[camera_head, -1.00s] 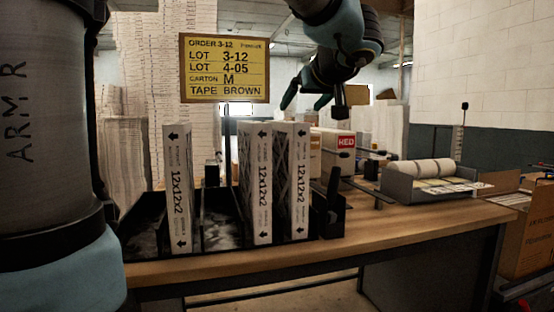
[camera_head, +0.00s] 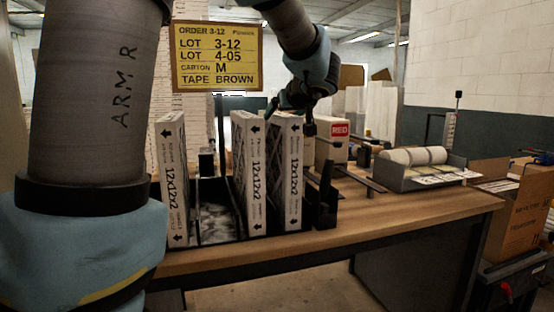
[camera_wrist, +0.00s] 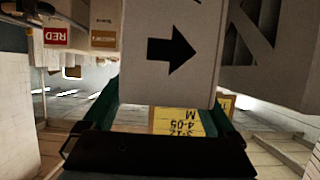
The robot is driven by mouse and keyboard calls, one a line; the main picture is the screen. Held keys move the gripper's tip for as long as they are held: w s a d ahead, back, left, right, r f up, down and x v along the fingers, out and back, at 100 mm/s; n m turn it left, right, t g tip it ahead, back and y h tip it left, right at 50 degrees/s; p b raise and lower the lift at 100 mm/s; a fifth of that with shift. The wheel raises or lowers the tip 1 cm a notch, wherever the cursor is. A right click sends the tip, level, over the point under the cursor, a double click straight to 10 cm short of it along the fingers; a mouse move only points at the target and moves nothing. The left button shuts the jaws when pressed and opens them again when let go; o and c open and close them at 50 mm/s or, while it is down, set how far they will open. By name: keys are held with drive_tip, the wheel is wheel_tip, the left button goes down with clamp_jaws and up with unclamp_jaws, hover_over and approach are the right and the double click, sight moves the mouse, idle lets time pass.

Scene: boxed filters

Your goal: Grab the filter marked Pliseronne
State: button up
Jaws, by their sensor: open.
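Three upright white filters marked 12x12x2 stand in a black rack: a left one (camera_head: 173,190), a middle one (camera_head: 257,190) and a right one (camera_head: 293,190). The smaller print on their edges is too small to read, so I cannot tell which is Pliseronne. My gripper (camera_head: 293,101) is open just above the top of the right filter. In the wrist view, a white filter edge with a black arrow (camera_wrist: 172,50) lies in line with the gap between my green fingers (camera_wrist: 165,115); contact cannot be told. Another filter (camera_wrist: 270,45) is close on the right there.
The black rack (camera_head: 328,200) sits on a wooden table (camera_head: 400,216). A yellow order sign (camera_head: 217,57) stands behind the filters. A box with a red label (camera_head: 332,150) and a grey tray with rolls (camera_head: 400,178) are to the right.

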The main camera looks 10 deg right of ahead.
clamp_jaws()
idle(0.8)
